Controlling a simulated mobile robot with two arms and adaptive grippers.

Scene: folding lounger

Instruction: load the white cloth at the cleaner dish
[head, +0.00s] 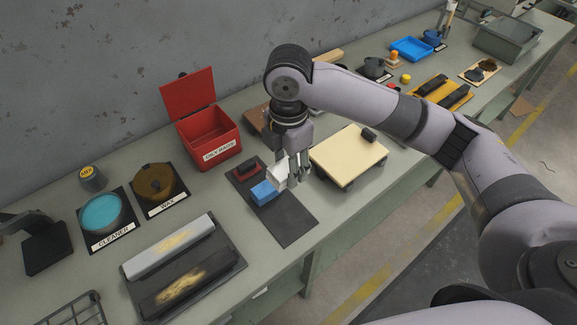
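The cleaner dish (102,213), a round dish of turquoise liquid on a black mat labelled CLEANER, is at the left in the head view. The white cloth (277,176) stands beside the blue block (264,192) on a dark mat (287,224). My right gripper (293,180) points down at the right edge of the white cloth, its fingers partly overlapping it. Whether the fingers are closed on the cloth is unclear. My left gripper is not in view.
A WAX dish (155,181) sits right of the cleaner. An open red oily rags bin (208,135) stands behind. A grey and black padded piece (180,262) lies in front of the dishes. A cream board (347,156) is right of the gripper.

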